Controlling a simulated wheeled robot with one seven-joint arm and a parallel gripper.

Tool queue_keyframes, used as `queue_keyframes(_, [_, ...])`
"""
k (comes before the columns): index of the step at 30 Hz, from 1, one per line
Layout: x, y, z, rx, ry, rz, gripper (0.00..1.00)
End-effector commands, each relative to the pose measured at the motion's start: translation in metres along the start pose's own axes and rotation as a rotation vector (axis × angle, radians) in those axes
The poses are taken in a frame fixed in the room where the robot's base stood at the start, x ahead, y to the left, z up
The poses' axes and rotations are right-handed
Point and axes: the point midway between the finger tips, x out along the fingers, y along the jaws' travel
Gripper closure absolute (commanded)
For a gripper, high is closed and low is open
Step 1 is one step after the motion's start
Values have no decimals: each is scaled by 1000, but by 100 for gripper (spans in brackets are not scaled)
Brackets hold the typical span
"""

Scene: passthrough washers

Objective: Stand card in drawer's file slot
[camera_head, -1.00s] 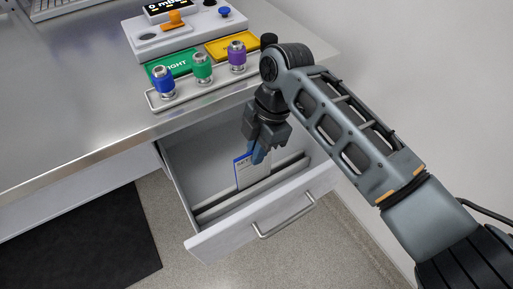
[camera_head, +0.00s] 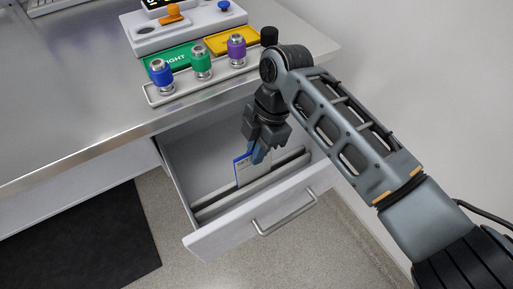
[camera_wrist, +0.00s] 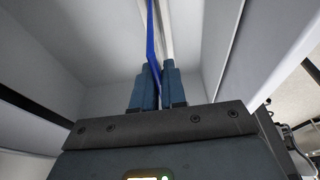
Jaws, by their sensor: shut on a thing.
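A white card with a blue edge (camera_head: 243,171) stands upright inside the open drawer (camera_head: 192,158). My gripper (camera_head: 259,153) points down into the drawer and is shut on the card's upper part. The card's lower edge is at the file slot (camera_head: 222,202), a pair of rails running across the drawer near its front; I cannot tell how deep it sits between them. In the wrist view the card shows edge-on as a blue strip (camera_wrist: 151,38) between the fingers of my gripper (camera_wrist: 154,78).
The bench (camera_head: 60,120) above carries a tray (camera_head: 190,88) with blue, green and purple capped pieces, and a grey device (camera_head: 190,30) behind. The drawer front has a bar handle (camera_head: 285,217). A wall stands close on the right. A black mat (camera_head: 80,240) lies on the floor.

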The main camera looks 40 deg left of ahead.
Motion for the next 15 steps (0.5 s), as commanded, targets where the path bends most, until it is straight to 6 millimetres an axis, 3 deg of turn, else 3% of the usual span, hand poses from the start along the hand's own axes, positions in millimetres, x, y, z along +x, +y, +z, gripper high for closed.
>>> queue_keyframes(15, [10,0,2,0,0,0,100])
